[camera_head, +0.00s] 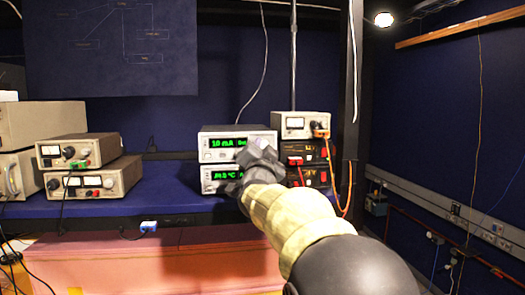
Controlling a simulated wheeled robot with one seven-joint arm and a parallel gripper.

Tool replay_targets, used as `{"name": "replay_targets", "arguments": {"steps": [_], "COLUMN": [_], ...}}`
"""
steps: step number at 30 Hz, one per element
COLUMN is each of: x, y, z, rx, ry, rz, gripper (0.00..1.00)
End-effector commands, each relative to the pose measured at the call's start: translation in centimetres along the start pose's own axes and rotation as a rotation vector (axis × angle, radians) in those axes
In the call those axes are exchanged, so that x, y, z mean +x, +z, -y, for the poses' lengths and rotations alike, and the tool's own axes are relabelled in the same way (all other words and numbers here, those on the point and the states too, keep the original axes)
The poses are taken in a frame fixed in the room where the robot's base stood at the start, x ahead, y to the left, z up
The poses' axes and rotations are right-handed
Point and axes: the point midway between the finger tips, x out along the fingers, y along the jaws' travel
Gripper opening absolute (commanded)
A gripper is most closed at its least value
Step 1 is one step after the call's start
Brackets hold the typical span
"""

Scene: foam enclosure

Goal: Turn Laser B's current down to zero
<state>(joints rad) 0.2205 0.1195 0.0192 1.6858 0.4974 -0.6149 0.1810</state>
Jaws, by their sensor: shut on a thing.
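A white laser controller (215,143) stands on the blue bench and shows "1.0 mA" in green. A second white unit (208,180) below it shows a green reading in °C, which looks like 24.0. No "Laser B" label is legible. My gripper (256,153) reaches in from the lower right and is at the right part of the upper unit's front. It is shut on what appears to be that unit's knob. The knob and the fingertips' contact are hidden behind the dark gripper body.
A grey meter box (294,124) stands right of the controllers on dark units (312,175) with orange cables. Two beige meter boxes (123,148) are stacked at left. A dark post (350,100) rises right of the bench. The blue bench top (170,187) is clear between the stacks.

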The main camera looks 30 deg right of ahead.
Motion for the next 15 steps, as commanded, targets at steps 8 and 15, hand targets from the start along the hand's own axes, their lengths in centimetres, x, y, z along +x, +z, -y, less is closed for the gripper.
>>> {"name": "replay_targets", "arguments": {"steps": [8,15], "x": [-0.17,-0.23], "y": [0.26,0.32], "z": [-0.35,-0.66], "rx": [-0.093,-0.247], "ry": [-0.039,-0.098], "rz": [-0.002,0.000], "gripper": [0.00,0.00]}}
